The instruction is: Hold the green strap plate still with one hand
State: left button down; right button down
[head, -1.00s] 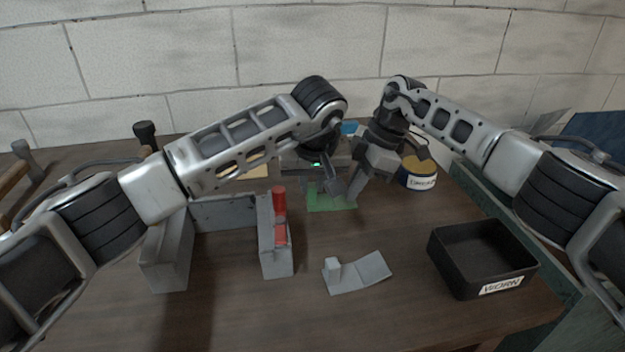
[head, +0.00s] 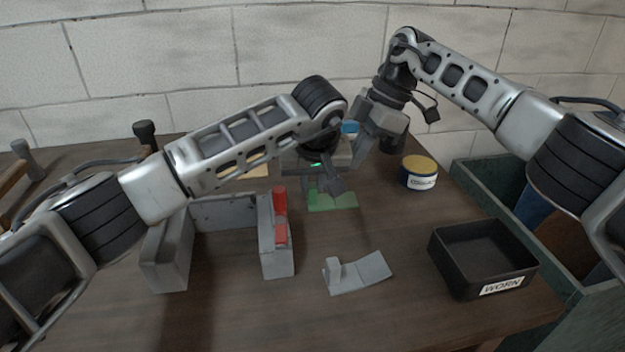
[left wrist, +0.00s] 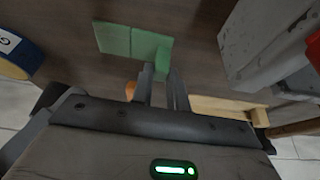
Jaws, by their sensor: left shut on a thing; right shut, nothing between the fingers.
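The green strap plate (head: 338,202) lies flat on the bench near the middle, partly covered by my left gripper. My left gripper (head: 324,186) reaches down at its back part and is shut on it. In the left wrist view the green plate (left wrist: 117,40) extends from the fingers (left wrist: 161,70); the exact grip spot is partly hidden. My right gripper (head: 362,155) is shut and empty, raised above and behind the plate, apart from it.
A grey bent plate (head: 360,275) lies in front. A grey fixture (head: 168,255) with a red clamp (head: 280,202) stands left. A black tray marked WORN (head: 470,285), a blue-and-yellow round tin (head: 418,172) and a green bin (head: 575,285) are right. Bare bench lies between them.

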dwell(0.4)
pick_arm(q)
jog(key=c, duration=1.3)
grip_release()
